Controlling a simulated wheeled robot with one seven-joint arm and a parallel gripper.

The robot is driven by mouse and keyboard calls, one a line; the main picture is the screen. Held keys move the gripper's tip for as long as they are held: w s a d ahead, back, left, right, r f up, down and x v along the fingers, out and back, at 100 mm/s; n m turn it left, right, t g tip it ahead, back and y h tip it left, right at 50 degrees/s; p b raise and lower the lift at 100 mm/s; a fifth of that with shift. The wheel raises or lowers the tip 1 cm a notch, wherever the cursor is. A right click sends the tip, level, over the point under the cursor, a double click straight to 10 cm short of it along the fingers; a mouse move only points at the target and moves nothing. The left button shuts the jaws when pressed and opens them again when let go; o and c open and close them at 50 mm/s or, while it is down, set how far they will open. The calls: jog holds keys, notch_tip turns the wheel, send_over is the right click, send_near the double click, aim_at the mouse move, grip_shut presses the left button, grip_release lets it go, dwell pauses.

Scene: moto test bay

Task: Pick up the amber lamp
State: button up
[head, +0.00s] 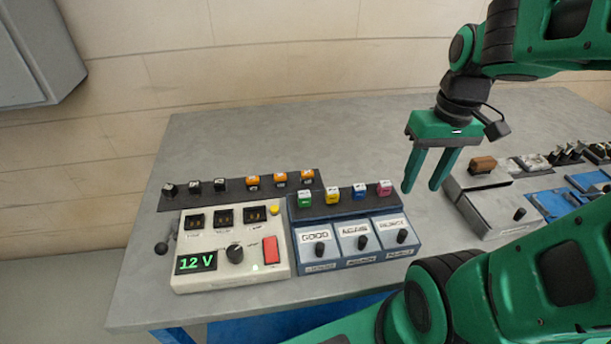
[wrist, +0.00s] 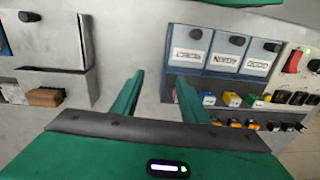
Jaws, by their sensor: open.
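Three orange blocks stand in a row on a dark strip at the back of the bench in the head view: left (head: 253,181), middle (head: 280,178) and right (head: 307,176). They look amber, but I cannot tell which one is the amber lamp. A yellow block (head: 332,195) stands nearer, in a row with green, blue and pink blocks; it also shows in the wrist view (wrist: 232,99). My gripper (head: 421,188) is open and empty, pointing down, to the right of the pink block (head: 385,187).
A cream power unit (head: 230,272) reading 12 V stands at left, beside a blue three-bin box (head: 335,227) with labels. Three black blocks (head: 194,187) share the dark strip. A grey box (head: 480,213) and blue trays stand at right. Bare bench lies behind the strip.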

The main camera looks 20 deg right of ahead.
jog(key=w+a+n+y, duration=0.1)
jog(key=w+a+n, duration=0.3)
jog(key=w+n, duration=0.55)
jog(key=n+y, duration=0.3)
jog(key=n, duration=0.6)
send_near(308, 171)
jog(key=x, duration=0.8)
jog(key=shift+a+f, duration=0.15)
jog(key=shift+f, duration=0.1)
jog(key=shift+c, duration=0.3)
grip_shut()
